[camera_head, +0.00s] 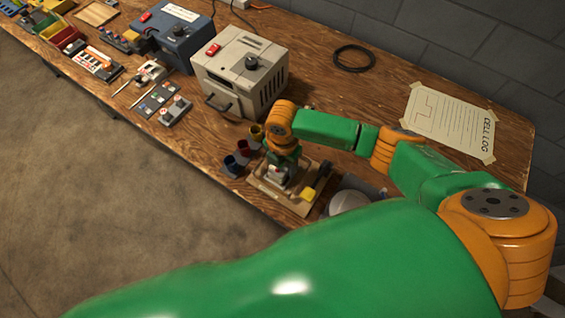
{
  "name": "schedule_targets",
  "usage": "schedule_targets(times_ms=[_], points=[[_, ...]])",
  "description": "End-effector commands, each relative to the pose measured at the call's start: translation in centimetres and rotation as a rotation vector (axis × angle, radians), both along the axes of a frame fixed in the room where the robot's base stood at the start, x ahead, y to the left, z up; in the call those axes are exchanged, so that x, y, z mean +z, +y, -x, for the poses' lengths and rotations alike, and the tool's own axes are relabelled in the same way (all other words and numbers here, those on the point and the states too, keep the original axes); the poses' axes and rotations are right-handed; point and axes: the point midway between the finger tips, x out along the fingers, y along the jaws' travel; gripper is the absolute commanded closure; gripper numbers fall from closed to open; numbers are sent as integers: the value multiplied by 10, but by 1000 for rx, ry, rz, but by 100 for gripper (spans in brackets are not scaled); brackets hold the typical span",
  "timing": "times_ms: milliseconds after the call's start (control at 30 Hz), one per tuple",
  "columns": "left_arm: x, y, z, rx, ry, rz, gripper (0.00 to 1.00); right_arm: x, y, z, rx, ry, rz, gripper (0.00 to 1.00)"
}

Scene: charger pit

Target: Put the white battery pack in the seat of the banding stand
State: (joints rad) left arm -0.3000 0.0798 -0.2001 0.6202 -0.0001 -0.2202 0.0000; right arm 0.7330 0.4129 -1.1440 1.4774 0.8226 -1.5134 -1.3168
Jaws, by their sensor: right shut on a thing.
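The banding stand (266,191) is a tan base near the front edge of the bench, with a black lever that has a yellow end (308,194). My right gripper (278,172) points down over the stand and is shut. A small white and red piece shows at its fingertips, which fits the white battery pack (276,169), though it is very small here and mostly covered. I cannot tell whether the pack touches the seat. The seat is hidden by the gripper. My left gripper is out of view.
Blue, red and yellow cups (231,163) stand just left of the stand. A beige charger box (240,72) is behind them. A round pale grey thing (348,202) is to the right. A black cable coil (354,58) and a taped paper (448,122) lie further back.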

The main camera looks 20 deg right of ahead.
Motion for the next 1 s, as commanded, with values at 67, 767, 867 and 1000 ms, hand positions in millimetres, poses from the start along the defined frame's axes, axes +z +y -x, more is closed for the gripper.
schedule_targets(times_ms=[67, 767, 867, 1000], points=[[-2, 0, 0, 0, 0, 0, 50, -2, 0, 0, 0, -1, -1, 100], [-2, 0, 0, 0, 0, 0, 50, -5, 0, 0, 1, 0, -1, 100], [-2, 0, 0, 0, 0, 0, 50, -4, 1, 0, 1, -2, -1, 100], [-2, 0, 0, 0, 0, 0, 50, -5, 0, 0, 0, 0, -1, 3]])
